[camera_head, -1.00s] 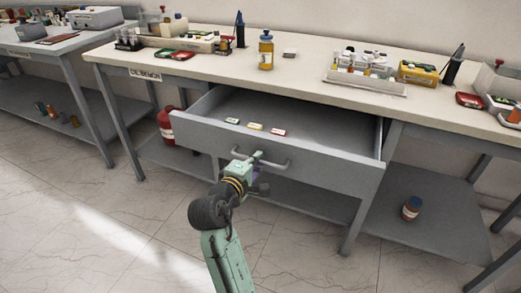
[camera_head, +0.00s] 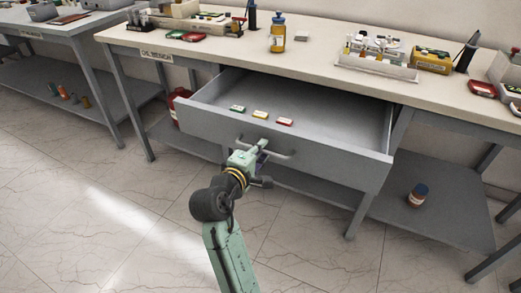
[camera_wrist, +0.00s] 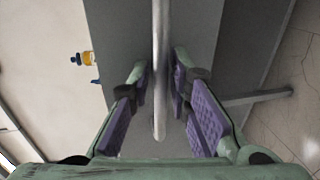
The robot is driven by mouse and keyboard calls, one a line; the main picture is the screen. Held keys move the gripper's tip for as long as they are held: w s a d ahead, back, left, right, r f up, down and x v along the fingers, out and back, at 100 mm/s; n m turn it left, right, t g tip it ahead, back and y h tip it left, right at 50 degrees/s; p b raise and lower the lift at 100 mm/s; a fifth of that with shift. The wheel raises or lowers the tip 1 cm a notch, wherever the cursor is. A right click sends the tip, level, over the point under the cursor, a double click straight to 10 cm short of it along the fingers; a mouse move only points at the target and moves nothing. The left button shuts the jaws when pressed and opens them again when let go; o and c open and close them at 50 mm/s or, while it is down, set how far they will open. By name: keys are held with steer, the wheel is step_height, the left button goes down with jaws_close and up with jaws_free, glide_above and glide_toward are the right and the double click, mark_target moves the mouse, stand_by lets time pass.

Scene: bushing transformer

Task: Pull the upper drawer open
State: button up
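The upper drawer (camera_head: 285,146) is a grey drawer under the bench, pulled well out, with its inside showing. Its bar handle (camera_head: 281,155) runs across the front. My gripper (camera_head: 262,148) is at the left part of this handle. In the wrist view the handle (camera_wrist: 160,75) runs between the two purple-padded fingers of my gripper (camera_wrist: 160,78). The fingers are drawn close on both sides of the bar; exact contact is hard to see. The drawer front (camera_wrist: 205,25) lies behind them.
The bench top (camera_head: 330,45) carries a yellow bottle (camera_head: 278,33) and a rack (camera_head: 375,62). A brown bottle (camera_head: 418,195) stands on the lower shelf. The floor (camera_head: 110,210) in front is clear.

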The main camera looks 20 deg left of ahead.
steer(key=shift+s, duration=0.1)
steer(key=v, duration=1.1)
steer(key=shift+s, duration=0.4)
